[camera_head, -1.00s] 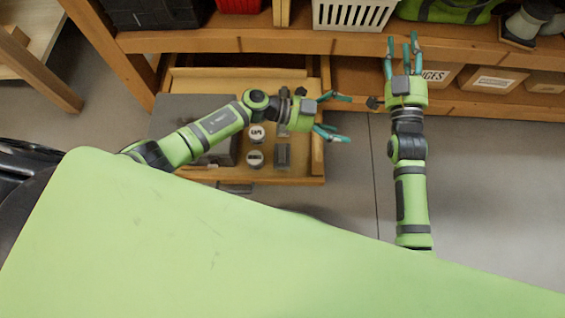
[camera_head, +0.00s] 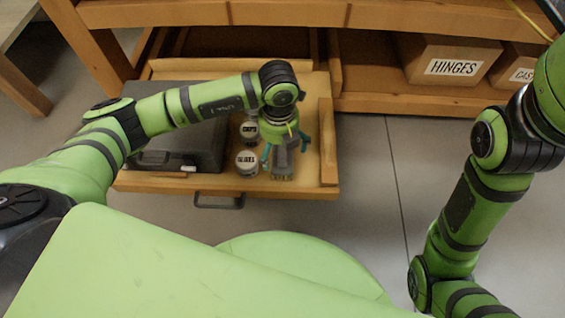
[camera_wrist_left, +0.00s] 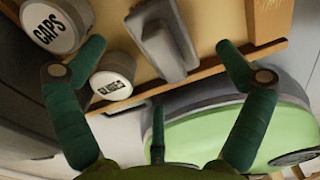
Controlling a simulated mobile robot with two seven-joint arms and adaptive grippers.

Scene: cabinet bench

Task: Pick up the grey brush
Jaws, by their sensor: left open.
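The grey brush (camera_head: 282,166) lies in the open wooden drawer, right of two labelled jars and close to the drawer's front edge. My left gripper (camera_head: 285,149) is above it, pointing down with its teal fingers spread, and covers part of it. In the left wrist view the brush (camera_wrist_left: 164,47) shows between the open fingers (camera_wrist_left: 160,50), and nothing is held. I cannot tell how high the fingertips are above it. My right arm comes up along the right side of the head view; its gripper is outside the picture.
The jar marked CAPS (camera_head: 249,130) and a second jar (camera_head: 247,162) stand just left of the brush. A dark grey case (camera_head: 180,140) fills the drawer's left part. The drawer's right wall (camera_head: 328,140) is close to the gripper. A HINGES box (camera_head: 450,60) sits on the shelf.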

